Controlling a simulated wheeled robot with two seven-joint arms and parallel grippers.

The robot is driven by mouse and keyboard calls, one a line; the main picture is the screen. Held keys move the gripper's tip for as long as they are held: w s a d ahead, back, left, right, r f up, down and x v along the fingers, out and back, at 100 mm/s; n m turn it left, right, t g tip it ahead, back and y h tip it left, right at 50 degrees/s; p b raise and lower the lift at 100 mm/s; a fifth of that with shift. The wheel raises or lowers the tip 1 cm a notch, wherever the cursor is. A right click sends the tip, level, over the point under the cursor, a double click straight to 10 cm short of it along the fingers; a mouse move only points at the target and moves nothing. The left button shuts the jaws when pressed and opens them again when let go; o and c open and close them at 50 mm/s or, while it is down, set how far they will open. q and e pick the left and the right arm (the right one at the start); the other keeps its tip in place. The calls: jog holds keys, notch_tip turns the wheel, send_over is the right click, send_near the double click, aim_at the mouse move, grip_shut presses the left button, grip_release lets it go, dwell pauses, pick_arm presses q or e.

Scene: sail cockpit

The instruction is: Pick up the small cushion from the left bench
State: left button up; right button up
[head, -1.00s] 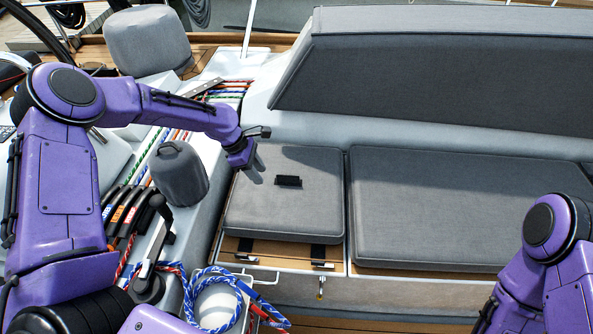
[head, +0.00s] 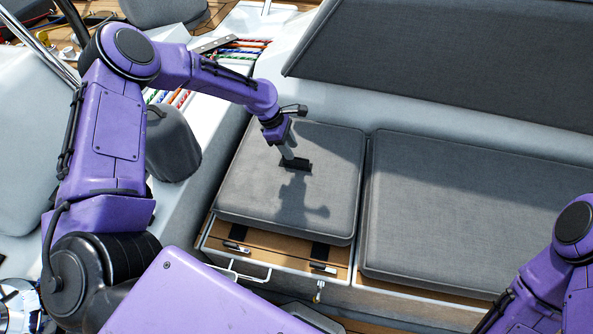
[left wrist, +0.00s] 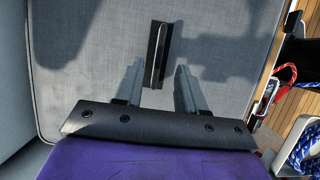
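The small grey cushion (head: 255,185) lies flat on the bench, with a black strap tab (head: 297,165) standing up near its middle. It fills most of the left wrist view (left wrist: 215,45), where the tab (left wrist: 158,50) shows as an upright dark strip. My left gripper (head: 288,153) is just above the cushion by the tab. In the left wrist view its two fingers (left wrist: 158,85) are apart, and the tab lies in line with the gap between them, beyond the tips. Nothing is held. My right arm shows at the right edge; its gripper is out of view.
A longer grey cushion (head: 450,205) lies to the right across a narrow gap. A grey backrest (head: 450,60) rises behind. A covered winch (head: 173,145) stands left of the small cushion. Wooden bench edging with latches (head: 237,247) runs along the front.

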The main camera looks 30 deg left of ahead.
aim_at(296, 158)
pick_arm(q)
jog(key=x, duration=0.6)
jog(key=shift+w+a+f, duration=0.1)
jog(key=shift+f, duration=0.05)
grip_shut()
dwell(1.2)
